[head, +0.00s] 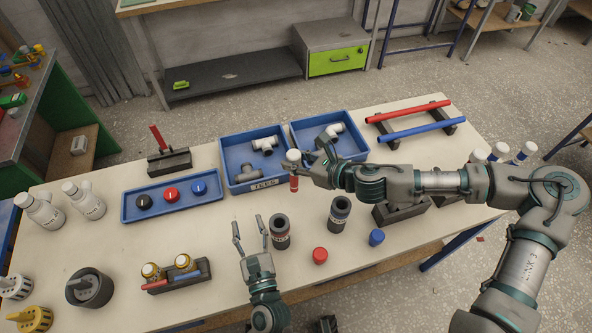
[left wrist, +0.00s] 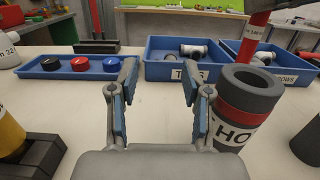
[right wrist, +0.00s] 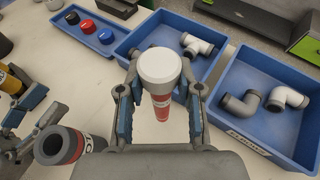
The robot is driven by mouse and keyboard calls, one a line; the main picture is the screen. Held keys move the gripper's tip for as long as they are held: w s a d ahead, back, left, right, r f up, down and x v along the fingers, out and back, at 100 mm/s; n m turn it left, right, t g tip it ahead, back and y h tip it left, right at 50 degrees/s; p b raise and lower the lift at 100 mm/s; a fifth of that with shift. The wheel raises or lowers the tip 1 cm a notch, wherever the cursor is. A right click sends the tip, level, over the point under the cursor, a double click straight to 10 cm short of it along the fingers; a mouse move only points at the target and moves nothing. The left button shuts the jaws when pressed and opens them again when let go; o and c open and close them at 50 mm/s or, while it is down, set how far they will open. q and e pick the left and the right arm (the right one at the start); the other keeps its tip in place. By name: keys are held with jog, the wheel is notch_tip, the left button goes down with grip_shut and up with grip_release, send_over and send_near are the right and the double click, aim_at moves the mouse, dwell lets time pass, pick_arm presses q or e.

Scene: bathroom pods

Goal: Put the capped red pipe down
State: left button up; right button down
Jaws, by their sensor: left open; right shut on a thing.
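The red pipe (head: 294,183) has a white cap (head: 293,155) on its upper end. My right gripper (head: 303,166) is shut on it and holds it roughly upright above the table, near the front of the tees tray. In the right wrist view the capped pipe (right wrist: 162,106) stands between the fingers. In the left wrist view the lower part of the red pipe (left wrist: 259,20) hangs beyond a dark cup with a red band (left wrist: 245,108), labelled "HO…". My left gripper (head: 250,235) is open and empty, just left of this cup (head: 280,232).
A second dark cup (head: 339,214) stands to the right, with red (head: 320,256) and blue (head: 376,237) caps in front. Blue fitting trays (head: 240,183) stand behind. A rack (head: 437,127) holds red and blue pipes.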

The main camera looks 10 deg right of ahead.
jog(key=f, duration=0.2)
jog(key=d+f, duration=0.1)
jog(key=shift+f, duration=0.4)
jog(key=shift+a, duration=0.15)
jog(key=c, duration=0.8)
grip_release()
jog(key=shift+a+f, duration=0.1)
jog(key=shift+a, duration=0.1)
jog(key=shift+o, duration=0.2)
jog(key=v, duration=1.2)
jog(key=shift+s+d, duration=0.1)
